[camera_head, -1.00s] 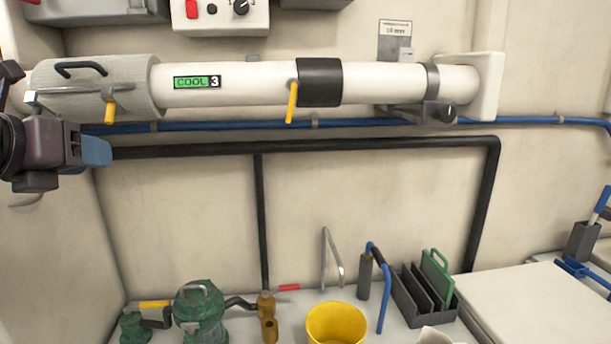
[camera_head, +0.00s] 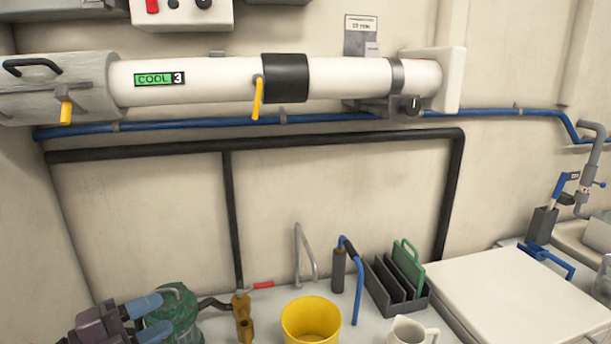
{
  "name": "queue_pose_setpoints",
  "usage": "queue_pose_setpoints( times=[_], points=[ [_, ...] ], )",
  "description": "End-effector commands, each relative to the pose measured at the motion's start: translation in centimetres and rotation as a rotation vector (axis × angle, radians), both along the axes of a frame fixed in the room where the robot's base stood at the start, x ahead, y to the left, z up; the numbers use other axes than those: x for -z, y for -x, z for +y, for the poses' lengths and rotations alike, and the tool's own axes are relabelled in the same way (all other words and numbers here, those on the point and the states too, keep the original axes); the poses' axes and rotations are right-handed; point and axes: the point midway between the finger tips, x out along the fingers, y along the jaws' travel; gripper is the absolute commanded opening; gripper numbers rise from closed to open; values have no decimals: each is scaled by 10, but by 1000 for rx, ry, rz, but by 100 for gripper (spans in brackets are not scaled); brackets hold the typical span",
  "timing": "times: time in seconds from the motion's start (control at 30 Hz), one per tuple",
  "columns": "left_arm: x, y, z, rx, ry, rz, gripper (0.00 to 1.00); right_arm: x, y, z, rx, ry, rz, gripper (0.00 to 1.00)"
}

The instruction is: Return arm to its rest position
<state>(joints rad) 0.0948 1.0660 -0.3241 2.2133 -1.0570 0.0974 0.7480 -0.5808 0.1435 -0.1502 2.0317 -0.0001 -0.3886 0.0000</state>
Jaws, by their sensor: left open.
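My left gripper (camera_head: 146,319) is at the lower left of the head view. Its two blue fingertips are apart with nothing visible between them. It is in front of a green pump-like body (camera_head: 180,312) and partly covers it. I cannot tell whether the two touch. The rest of my left arm is cut off by the bottom edge. My right gripper is not in view.
A white pipe (camera_head: 220,82) with yellow levers runs along the wall above. Below stand a brass valve (camera_head: 241,315), a yellow bucket (camera_head: 311,318), a rack (camera_head: 398,285) and a white mug (camera_head: 408,331). A white lid (camera_head: 520,295) lies at right.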

Motion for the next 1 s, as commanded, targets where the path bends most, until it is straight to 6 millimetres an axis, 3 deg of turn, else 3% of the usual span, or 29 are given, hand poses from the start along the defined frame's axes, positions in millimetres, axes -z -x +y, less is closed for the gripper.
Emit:
queue_pose_setpoints(
  times=[0.27, 0.43, 0.57, 0.8, 1.0],
  points=[
    [81, 15, 26, -303, 353, 229, 40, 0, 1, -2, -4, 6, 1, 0],
    [142, 38, 43, -515, 519, 400, 40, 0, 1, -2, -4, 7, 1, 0],
    [193, 67, 51, -678, 631, 550, 40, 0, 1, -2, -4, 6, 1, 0],
    [278, 136, 50, -937, 797, 836, 40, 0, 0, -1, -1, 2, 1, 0],
    [312, 173, 41, -1040, 871, 978, 40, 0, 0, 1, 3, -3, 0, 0]
  ],
)
